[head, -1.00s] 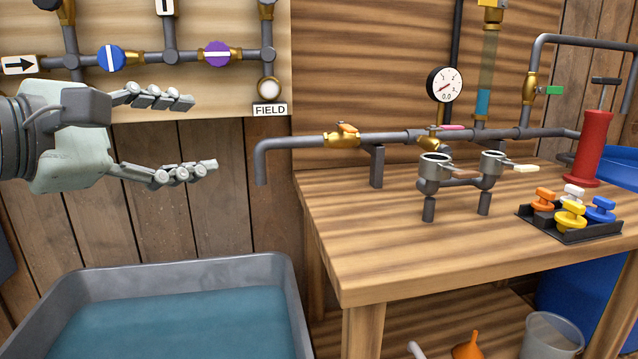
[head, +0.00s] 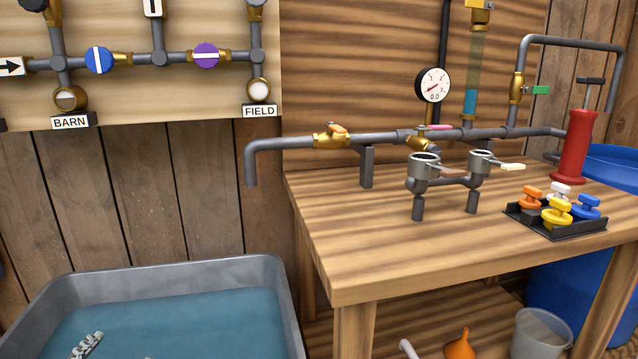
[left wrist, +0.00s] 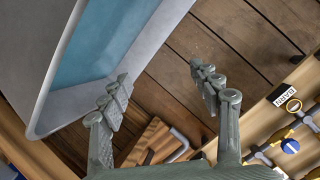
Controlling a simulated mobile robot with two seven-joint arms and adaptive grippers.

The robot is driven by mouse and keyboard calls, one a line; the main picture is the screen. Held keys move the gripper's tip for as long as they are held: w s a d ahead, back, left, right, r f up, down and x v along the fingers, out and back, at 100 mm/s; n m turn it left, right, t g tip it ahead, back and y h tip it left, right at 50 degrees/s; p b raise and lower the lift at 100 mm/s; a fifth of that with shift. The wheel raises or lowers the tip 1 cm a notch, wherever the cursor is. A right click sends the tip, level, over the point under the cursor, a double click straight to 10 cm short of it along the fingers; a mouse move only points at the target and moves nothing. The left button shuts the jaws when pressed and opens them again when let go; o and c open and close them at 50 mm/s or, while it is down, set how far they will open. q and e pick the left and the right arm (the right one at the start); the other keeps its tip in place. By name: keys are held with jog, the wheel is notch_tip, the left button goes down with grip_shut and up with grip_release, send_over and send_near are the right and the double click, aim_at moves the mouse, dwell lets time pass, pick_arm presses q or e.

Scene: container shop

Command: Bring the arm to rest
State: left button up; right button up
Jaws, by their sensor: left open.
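My left gripper (left wrist: 164,86) is open and empty in the left wrist view, its two fingers spread apart. Below them lie the wooden floor or wall boards and the rim of the grey tub. In the head view only a fingertip of the left gripper (head: 86,346) shows at the bottom left, in front of the tub's water. The rest of the left arm is out of that view. My right gripper is in neither view.
A grey tub (head: 170,272) of blue water stands at the lower left. A wooden workbench (head: 400,250) on the right carries pipework, a gauge (head: 433,85), a red pump (head: 575,147) and a black tray (head: 558,229) of coloured handles. A pipe board (head: 140,90) hangs at upper left.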

pick_arm(q)
jog(key=s+d+f+n+g+h, duration=0.15)
jog(key=s+f+g, duration=0.25)
jog(key=s+f, duration=0.4)
jog(key=s+d+f+n+g+h, duration=0.1)
jog(key=s+d+f+g, duration=0.25)
jog(key=s+f, duration=0.5)
notch_tip(320, 180, down, 10)
jog(key=w+a+g+p, duration=0.1)
jog(key=g+p, duration=0.1)
jog(key=p, duration=0.2)
jog(key=shift+w+a+p, duration=0.15)
jog(key=shift+w+p, duration=0.15)
jog(key=shift+p, duration=0.1)
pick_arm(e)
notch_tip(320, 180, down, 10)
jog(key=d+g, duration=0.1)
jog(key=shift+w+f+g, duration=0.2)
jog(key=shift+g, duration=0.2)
pick_arm(q)
jog(key=shift+h, duration=0.25)
